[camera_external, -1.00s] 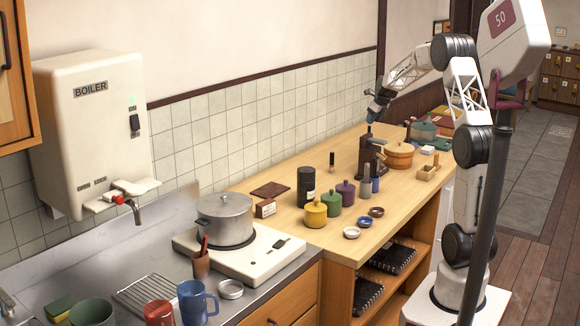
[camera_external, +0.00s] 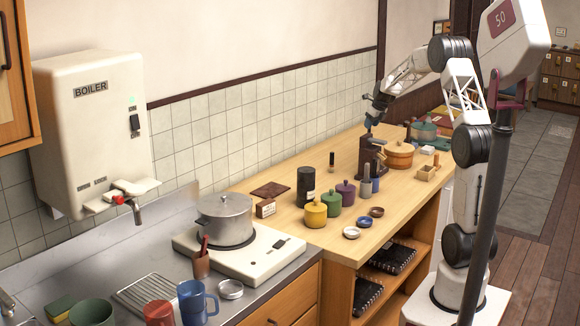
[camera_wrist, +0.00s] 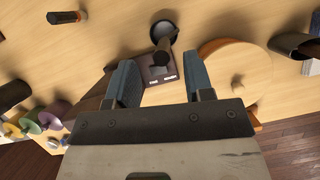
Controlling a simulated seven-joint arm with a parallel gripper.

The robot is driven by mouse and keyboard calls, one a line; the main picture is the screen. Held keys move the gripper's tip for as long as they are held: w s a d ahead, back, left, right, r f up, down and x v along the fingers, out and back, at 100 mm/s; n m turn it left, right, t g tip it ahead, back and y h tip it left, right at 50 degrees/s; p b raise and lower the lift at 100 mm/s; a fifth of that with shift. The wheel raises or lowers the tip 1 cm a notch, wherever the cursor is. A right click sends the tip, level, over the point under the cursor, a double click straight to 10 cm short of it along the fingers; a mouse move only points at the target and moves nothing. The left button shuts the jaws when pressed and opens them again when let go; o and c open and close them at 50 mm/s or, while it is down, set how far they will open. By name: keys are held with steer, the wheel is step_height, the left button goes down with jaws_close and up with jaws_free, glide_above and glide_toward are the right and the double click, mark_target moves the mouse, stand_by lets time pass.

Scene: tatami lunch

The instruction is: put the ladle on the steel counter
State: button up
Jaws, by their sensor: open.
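A dark brown stand (camera_external: 371,156) stands on the wooden worktop. In the wrist view, what looks like the ladle (camera_wrist: 164,31) shows as a dark round piece with a dark handle at the stand (camera_wrist: 158,73); its full shape is hard to make out. My gripper (camera_external: 370,123) is directly above the stand in the external view. In the wrist view its two blue-grey fingers (camera_wrist: 162,84) are apart, with the stand beyond the gap and nothing clearly held. The steel counter (camera_external: 90,281) is at the lower left of the external view, far from my gripper.
A wooden tub (camera_external: 399,156) stands close to the right of the stand. Coloured jars (camera_external: 316,214) and small bowls are nearer the camera on the worktop. The counter carries a burner with a pot (camera_external: 224,216), a wire rack, mugs and a small cup (camera_external: 201,264).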

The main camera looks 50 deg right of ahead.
steer(key=shift+x, duration=2.55)
steer(key=shift+d, duration=0.1)
steer(key=shift+c, duration=0.2)
jaws_close()
